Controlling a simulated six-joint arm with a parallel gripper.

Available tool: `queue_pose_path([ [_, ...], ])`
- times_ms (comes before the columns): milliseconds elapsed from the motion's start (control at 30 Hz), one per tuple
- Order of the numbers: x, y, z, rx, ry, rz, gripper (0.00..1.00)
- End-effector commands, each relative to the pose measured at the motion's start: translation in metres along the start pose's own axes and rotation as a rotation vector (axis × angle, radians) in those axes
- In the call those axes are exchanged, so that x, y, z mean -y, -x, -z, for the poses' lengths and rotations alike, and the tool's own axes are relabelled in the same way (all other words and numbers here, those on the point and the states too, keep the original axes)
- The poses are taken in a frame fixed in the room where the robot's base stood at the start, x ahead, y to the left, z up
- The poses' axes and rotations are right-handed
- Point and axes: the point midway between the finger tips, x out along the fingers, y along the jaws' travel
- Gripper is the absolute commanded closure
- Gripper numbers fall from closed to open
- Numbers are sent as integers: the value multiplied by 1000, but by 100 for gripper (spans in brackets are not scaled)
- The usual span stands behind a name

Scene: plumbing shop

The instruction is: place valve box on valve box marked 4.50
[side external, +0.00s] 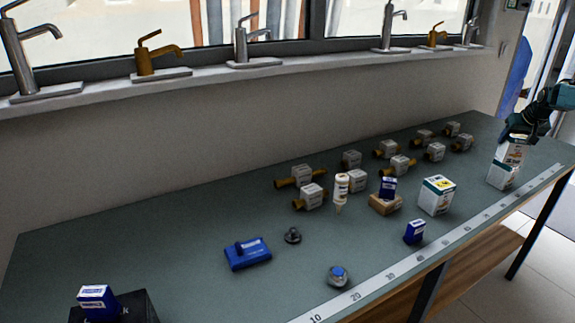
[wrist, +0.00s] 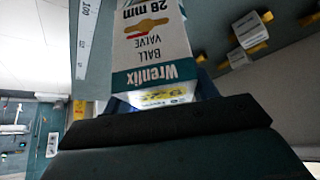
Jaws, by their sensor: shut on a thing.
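My gripper (side external: 518,132) is at the far right end of the bench, pointing down and shut on a white valve box (side external: 513,151). In the wrist view this box (wrist: 155,45) shows a teal band reading Wrenlix, Ball Valve 28 mm, and a yellow label on the end near my gripper (wrist: 160,103). A second white and teal valve box (side external: 502,175) appears directly under the held one. I cannot tell whether they touch, and its top is hidden. Another white valve box (side external: 437,196), with a yellow label on top, stands to the left. Its price is too small to read.
Several brass valves with white tags (side external: 397,166) lie along the back. A small blue box (side external: 414,232), a wooden block (side external: 385,204) bearing another blue box, and a white bottle (side external: 341,188) stand mid-bench. A ruler strip (side external: 400,267) runs along the front edge.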

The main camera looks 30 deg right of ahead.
Motion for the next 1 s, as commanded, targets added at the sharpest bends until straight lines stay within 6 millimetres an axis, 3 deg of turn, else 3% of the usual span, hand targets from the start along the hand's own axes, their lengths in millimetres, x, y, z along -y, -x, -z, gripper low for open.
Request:
queue_pose_path([
  [133, 0, -1, 0, -3, 0, 0, 80],
  [167, 0, -2, -2, 0, 0, 0, 38],
  [267, 0, -2, -2, 1, 0, 0, 20],
  [667, 0, 0, 0, -1, 0, 0, 20],
  [1000, 0, 26, 1, -2, 0, 0, 20],
])
